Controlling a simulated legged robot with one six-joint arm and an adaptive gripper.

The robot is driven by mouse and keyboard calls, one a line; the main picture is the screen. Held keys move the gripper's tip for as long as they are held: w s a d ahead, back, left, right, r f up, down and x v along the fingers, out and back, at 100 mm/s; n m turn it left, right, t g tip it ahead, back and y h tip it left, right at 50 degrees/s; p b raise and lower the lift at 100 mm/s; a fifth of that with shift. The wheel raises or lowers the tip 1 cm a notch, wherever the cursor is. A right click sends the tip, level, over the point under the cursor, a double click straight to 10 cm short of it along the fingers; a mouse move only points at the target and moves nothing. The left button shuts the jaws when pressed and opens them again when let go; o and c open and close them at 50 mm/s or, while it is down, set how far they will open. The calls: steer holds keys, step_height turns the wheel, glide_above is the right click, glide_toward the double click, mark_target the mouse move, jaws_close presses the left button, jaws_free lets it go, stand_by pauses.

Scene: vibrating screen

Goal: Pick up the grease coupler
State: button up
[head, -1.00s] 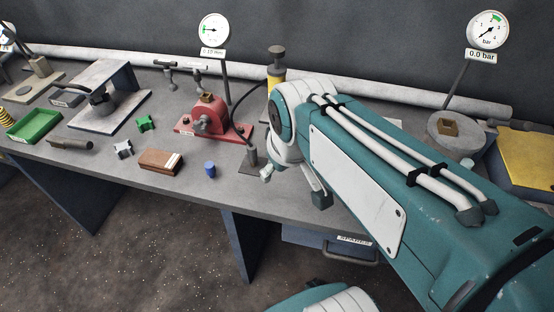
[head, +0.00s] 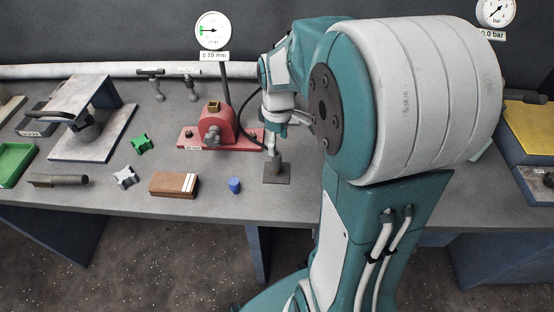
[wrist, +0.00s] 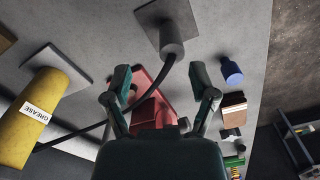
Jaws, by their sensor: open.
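The grease coupler (wrist: 172,44) is a grey cylinder at the end of a black hose. It stands upright on a dark square plate (wrist: 150,12) at the top of the wrist view. In the head view the coupler (head: 276,164) stands near the bench's front edge, on its plate (head: 277,179). My gripper (wrist: 160,84) is open and empty, its two fingers apart. In the wrist view the coupler lies beyond and between the fingertips. In the head view my gripper (head: 275,138) is just above the coupler; whether they touch cannot be told.
A yellow grease cylinder (wrist: 42,115) stands beside the gripper in the wrist view, with the hose (wrist: 90,128) crossing below. A red fixture (head: 213,130) stands close left of the gripper. A blue cap (head: 235,185) and a brown block (head: 174,184) lie nearby.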

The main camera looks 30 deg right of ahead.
mark_target(276, 160)
steer(key=f, duration=0.1)
steer(key=a+f, duration=0.1)
steer(key=f, duration=0.3)
steer(key=shift+s+a, duration=0.15)
steer(key=shift+s, duration=0.25)
steer(key=shift+f, duration=0.5)
steer(key=shift+d, duration=0.25)
steer(key=shift+c, duration=0.3)
steer(key=shift+a, duration=0.1)
jaws_close()
